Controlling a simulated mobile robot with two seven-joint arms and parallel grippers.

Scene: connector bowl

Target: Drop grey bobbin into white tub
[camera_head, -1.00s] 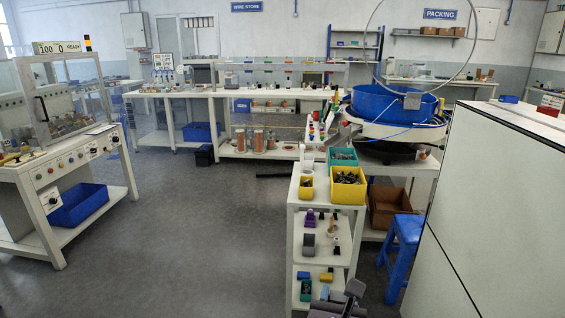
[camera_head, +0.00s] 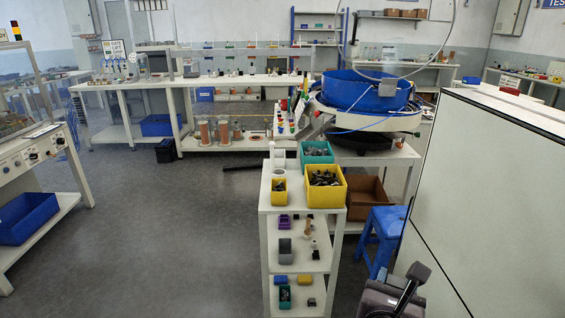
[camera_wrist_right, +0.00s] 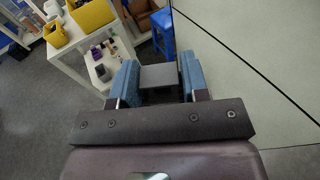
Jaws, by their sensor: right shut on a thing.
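My right gripper (camera_wrist_right: 158,88) is shut on a grey, square-edged piece, which looks like the grey bobbin (camera_wrist_right: 159,75), between its blue fingers in the wrist view. In the head view the right gripper (camera_head: 408,285) is at the bottom right, in front of the white panel and right of the shelf cart. The bobbin's lower part is hidden by the gripper. My left gripper is out of view.
The white shelf cart (camera_head: 265,225) holds a small yellow bin (camera_head: 279,190), a large yellow bin (camera_head: 326,188) and a teal bin (camera_head: 316,152) on top. Small parts fill its lower shelves. A blue stool (camera_head: 385,235) and a tall white panel (camera_head: 490,210) stand right. Floor left is clear.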

